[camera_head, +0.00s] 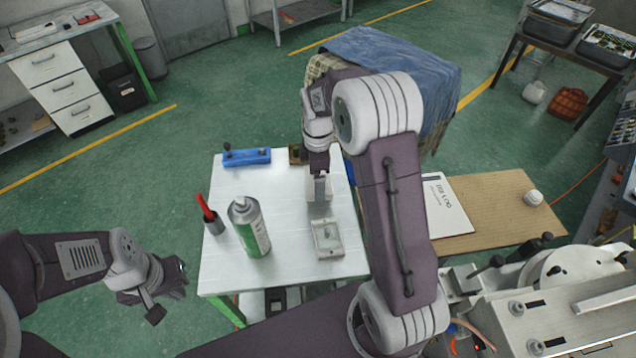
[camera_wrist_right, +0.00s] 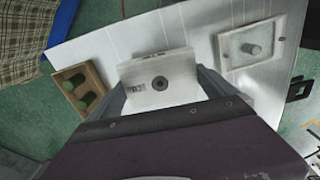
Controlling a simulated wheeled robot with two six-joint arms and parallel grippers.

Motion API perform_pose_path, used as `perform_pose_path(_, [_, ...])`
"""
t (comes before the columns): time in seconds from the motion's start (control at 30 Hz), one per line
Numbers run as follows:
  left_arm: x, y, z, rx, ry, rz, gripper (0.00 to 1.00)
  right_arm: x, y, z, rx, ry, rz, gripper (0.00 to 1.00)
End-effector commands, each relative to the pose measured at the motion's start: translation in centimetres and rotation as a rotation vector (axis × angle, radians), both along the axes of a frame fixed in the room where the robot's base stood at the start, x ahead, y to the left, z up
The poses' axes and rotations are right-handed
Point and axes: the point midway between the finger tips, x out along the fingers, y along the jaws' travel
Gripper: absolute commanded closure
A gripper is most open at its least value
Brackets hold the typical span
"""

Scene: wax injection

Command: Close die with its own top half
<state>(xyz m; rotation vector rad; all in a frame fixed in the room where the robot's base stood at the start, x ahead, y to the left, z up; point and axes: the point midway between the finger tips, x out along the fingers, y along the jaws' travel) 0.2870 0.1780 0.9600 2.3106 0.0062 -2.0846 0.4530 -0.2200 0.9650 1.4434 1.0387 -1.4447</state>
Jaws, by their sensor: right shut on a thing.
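The open die half (camera_head: 328,238) lies flat on the white table, with its cavity up and a grey-green piece in it; it also shows at upper right in the right wrist view (camera_wrist_right: 233,58). My right gripper (camera_wrist_right: 160,88) is shut on the other die half (camera_wrist_right: 158,70), a pale block with a dark round hole and a small dark mark. In the head view this held block (camera_head: 321,190) is behind the open half, apart from it; the arm partly hides it. My left gripper (camera_head: 167,287) is open and empty, off the table's left side.
On the white table (camera_head: 285,270) stand a spray can (camera_head: 256,235), a cup with a red-handled tool (camera_head: 213,222), and a blue holder (camera_head: 247,157). A wooden box (camera_wrist_right: 63,83) holds green cylinders. A machine (camera_head: 560,310) is at right. The table's front is clear.

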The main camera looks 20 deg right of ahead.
Motion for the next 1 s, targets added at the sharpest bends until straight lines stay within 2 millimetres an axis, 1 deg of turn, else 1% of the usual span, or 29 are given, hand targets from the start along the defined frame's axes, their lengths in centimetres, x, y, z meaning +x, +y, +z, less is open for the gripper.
perform_pose_path(0.03, [0.0, 0.0, 0.1, 0.0, 0.0, 0.0, 1.0, 0.2, 0.0, 1.2, 0.0, -0.007, 0.0, 0.63])
perform_pose_path(0.07, [0.0, 0.0, 0.0, 0.0, 0.0, 0.0, 1.0, -0.1, -0.2, 1.8, -0.001, -0.006, -0.001, 0.63])
perform_pose_path(0.1, [0.0, 0.0, -0.3, 0.0, 0.0, 0.0, 1.0, -1.1, -0.8, 2.1, -0.001, -0.005, -0.005, 0.63])
perform_pose_path(0.3, [0.0, 0.0, -0.7, 0.0, 0.0, 0.0, 1.0, -5.0, -3.0, 4.8, -0.001, -0.006, -0.005, 0.63])
perform_pose_path(0.5, [0.0, 0.0, -0.8, 0.0, 0.0, 0.0, 1.0, -8.1, -4.7, 6.9, -0.001, -0.004, -0.003, 0.63])
perform_pose_path(0.6, [0.0, 0.0, -0.8, 0.0, 0.0, 0.0, 1.0, -9.1, -5.3, 7.6, -0.001, -0.003, -0.002, 0.63])
perform_pose_path(0.8, [0.0, 0.0, -0.9, 0.0, 0.0, 0.0, 1.0, -10.0, -5.8, 8.2, -0.001, -0.002, 0.0, 0.63])
perform_pose_path(0.9, [0.0, 0.0, -0.9, 0.0, 0.0, 0.0, 1.0, -10.1, -5.8, 8.2, 0.0, -0.001, 0.002, 0.63])
perform_pose_path(1.0, [0.0, 0.0, -0.8, 0.0, 0.0, 0.0, 1.0, -9.7, -6.0, 8.2, 0.0, -0.001, 0.012, 0.63])
